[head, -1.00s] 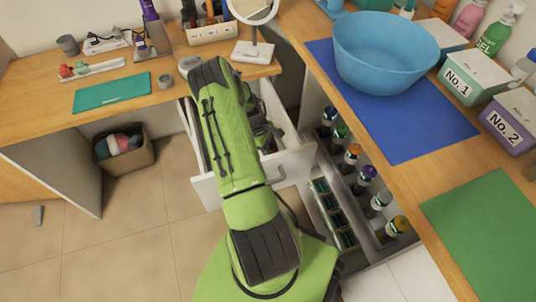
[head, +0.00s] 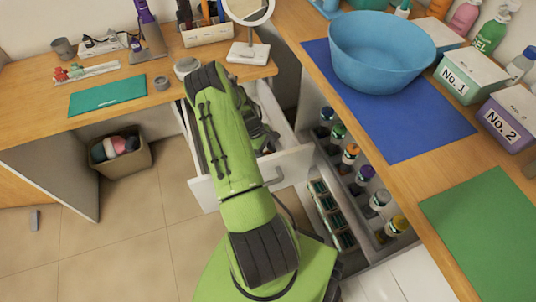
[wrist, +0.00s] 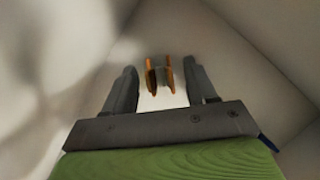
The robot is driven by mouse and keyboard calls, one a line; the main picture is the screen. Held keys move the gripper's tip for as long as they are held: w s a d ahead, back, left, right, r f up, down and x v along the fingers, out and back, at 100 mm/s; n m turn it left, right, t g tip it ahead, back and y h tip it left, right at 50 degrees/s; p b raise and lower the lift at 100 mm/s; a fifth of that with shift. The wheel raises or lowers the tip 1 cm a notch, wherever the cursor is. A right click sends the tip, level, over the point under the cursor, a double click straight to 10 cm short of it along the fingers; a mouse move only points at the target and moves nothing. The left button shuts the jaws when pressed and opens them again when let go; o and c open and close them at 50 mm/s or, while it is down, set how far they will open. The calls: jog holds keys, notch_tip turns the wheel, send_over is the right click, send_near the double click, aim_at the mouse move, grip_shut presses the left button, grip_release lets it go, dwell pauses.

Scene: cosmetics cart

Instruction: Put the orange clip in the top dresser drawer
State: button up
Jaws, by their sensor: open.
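The top dresser drawer (head: 211,194) is pulled open under the left counter, its white front facing me. My arm reaches down into it and hides much of its inside. In the wrist view my gripper (wrist: 163,72) is open, with its two dark fingers wide apart. The orange clip (wrist: 151,80) shows between and beyond the fingers, with a gap on each side. It appears to lie inside the white-walled drawer, though whether it touches the bottom is hard to tell. The clip is hidden in the head view.
A low pull-out with several bottles (head: 358,180) stands open right of the drawer. A mirror (head: 247,52) and a teal mat (head: 107,94) are on the left counter. A blue basin (head: 381,55) sits on the right counter. A bin (head: 122,160) stands under the left counter.

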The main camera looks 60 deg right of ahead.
jog(key=p+v, duration=0.3)
jog(key=v, duration=0.8)
jog(key=w+a+r+t, duration=0.2)
jog(key=w+a+r, duration=0.3)
jog(key=a+r, duration=0.45)
jog(key=w+a+r+t, duration=0.35)
jog(key=a+r, duration=0.35)
jog(key=r, duration=0.5)
jog(key=s+a+r+t, duration=0.1)
jog(key=s+a+r, duration=0.1)
jog(key=a+r, duration=0.3)
jog(key=s+a+r+t, duration=0.1)
jog(key=s+a+r, duration=0.15)
jog(key=a, duration=0.55)
jog(key=s+a+r+t, duration=0.2)
jog(key=s+a, duration=0.5)
jog(key=s, duration=0.1)
jog(key=shift+s+t, duration=0.2)
jog(key=shift+t, duration=0.15)
jog(key=shift+r, duration=0.15)
